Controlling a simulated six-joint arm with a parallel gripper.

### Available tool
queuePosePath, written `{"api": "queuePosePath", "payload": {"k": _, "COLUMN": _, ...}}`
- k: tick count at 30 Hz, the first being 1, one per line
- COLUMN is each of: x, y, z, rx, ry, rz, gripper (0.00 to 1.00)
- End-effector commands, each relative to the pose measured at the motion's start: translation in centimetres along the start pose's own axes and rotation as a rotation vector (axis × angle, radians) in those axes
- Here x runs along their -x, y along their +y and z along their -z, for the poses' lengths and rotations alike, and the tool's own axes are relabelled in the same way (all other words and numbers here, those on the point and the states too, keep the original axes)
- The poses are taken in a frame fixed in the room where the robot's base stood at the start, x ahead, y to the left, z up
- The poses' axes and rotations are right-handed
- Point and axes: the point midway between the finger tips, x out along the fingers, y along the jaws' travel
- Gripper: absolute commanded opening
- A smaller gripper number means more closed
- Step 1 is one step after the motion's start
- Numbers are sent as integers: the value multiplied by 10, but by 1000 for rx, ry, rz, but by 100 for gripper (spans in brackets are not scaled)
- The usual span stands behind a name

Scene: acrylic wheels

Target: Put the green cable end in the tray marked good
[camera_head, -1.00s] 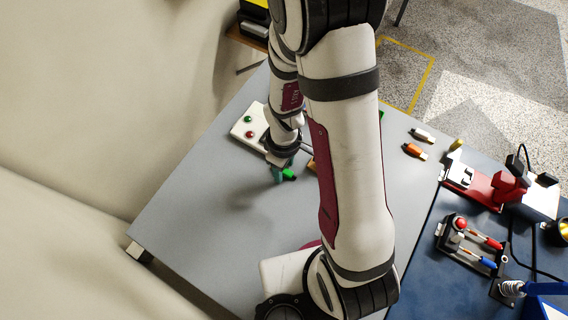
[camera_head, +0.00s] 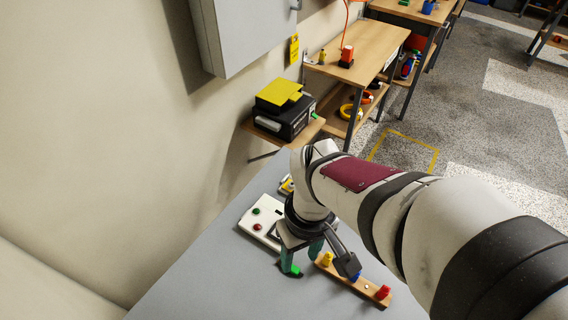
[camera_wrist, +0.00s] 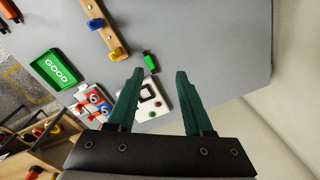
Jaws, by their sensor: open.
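The green cable end (camera_head: 296,270) lies on the grey table beside my gripper's fingertips (camera_head: 302,262). In the wrist view the green cable end (camera_wrist: 151,61) shows just past the tips, nearer the left finger, with a dark piece at its lower end. In the head view I cannot make out the tray; my arm covers part of the table.
A wooden rack (camera_head: 371,288) with yellow, blue and red pieces stands close right of my gripper. A white panel with buttons (camera_head: 256,228) lies close left; it also shows in the wrist view (camera_wrist: 162,101). The table's left part is bare.

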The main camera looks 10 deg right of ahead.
Motion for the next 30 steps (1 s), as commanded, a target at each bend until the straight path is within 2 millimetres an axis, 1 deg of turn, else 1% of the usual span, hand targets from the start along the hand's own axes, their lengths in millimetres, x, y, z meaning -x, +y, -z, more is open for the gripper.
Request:
{"api": "queuePosePath", "payload": {"k": 1, "x": 16, "y": -7, "z": -20, "rx": -181, "ry": 14, "rz": 21, "gripper": 51}}
{"api": "queuePosePath", "payload": {"k": 3, "x": 29, "y": -19, "z": -47, "rx": -437, "ry": 8, "rz": 59, "gripper": 51}}
{"api": "queuePosePath", "payload": {"k": 5, "x": 36, "y": -27, "z": -65, "rx": -601, "ry": -2, "rz": 86, "gripper": 51}}
{"api": "queuePosePath", "payload": {"k": 6, "x": 38, "y": -32, "z": -72, "rx": -675, "ry": -7, "rz": 99, "gripper": 57}}
{"api": "queuePosePath", "payload": {"k": 9, "x": 40, "y": -36, "z": -80, "rx": -749, "ry": -18, "rz": 111, "gripper": 57}}
{"api": "queuePosePath", "payload": {"k": 19, "x": 40, "y": -35, "z": -78, "rx": -733, "ry": -18, "rz": 109, "gripper": 57}}
{"api": "queuePosePath", "payload": {"k": 20, "x": 39, "y": -33, "z": -74, "rx": -696, "ry": -18, "rz": 103, "gripper": 57}}
{"api": "queuePosePath", "payload": {"k": 23, "x": 31, "y": -19, "z": -38, "rx": -362, "ry": -14, "rz": 53, "gripper": 57}}
{"api": "queuePosePath", "payload": {"k": 24, "x": 24, "y": -12, "z": -19, "rx": -180, "ry": -13, "rz": 29, "gripper": 57}}
{"api": "queuePosePath", "payload": {"k": 27, "x": 4, "y": -1, "z": 25, "rx": 220, "ry": -11, "rz": -19, "gripper": 57}}
{"api": "queuePosePath", "payload": {"k": 30, "x": -13, "y": 4, "z": 50, "rx": 462, "ry": -13, "rz": -45, "gripper": 57}}
